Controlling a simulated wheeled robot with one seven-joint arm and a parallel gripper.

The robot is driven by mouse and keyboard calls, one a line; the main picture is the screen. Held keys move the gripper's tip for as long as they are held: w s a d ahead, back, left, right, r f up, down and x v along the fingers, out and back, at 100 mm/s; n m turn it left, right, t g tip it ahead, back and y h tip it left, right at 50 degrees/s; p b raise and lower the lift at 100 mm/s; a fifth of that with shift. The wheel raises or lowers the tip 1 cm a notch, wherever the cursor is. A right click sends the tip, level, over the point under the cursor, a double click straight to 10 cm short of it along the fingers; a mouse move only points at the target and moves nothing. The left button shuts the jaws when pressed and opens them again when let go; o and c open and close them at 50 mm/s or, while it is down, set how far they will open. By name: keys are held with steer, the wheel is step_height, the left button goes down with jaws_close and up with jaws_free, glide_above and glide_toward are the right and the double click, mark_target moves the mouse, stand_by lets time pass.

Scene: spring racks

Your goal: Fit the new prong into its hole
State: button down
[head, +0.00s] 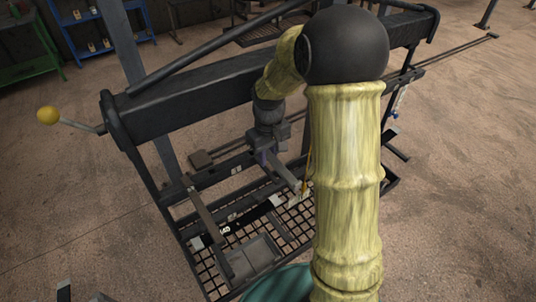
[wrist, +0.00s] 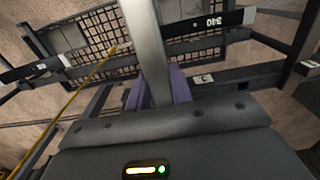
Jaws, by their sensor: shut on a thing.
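My gripper (wrist: 157,88) has purple fingers, shut on a long flat grey prong (wrist: 148,45). The prong runs away from the fingers towards the mesh grate in the wrist view. In the head view my gripper (head: 264,155) is over the dark rack frame, and the prong (head: 283,170) slants down to the right from it. My arm covers part of the rack's right side. I cannot pick out the hole in either view, and the prong's far end is cut off in the wrist view.
The dark rack's top beam (head: 190,92) passes behind my arm. The mesh grate (head: 298,222) and a black strip marked 340 (wrist: 208,22) lie below. A yellow cord (wrist: 93,72) hangs left of the prong. A yellow-knobbed lever (head: 47,115) sticks out left. Open floor surrounds the rack.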

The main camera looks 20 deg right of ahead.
mark_target(268, 171)
steer(key=shift+f+b, duration=1.9)
steer(key=shift+f, duration=1.2)
stand_by(2.7)
steer(key=c, duration=1.2)
jaws_free()
steer(key=shift+s, duration=0.1)
steer(key=shift+o, duration=0.2)
step_height(268, 171, up, 17)
steer(key=b, duration=0.3)
steer(key=shift+r, duration=0.2)
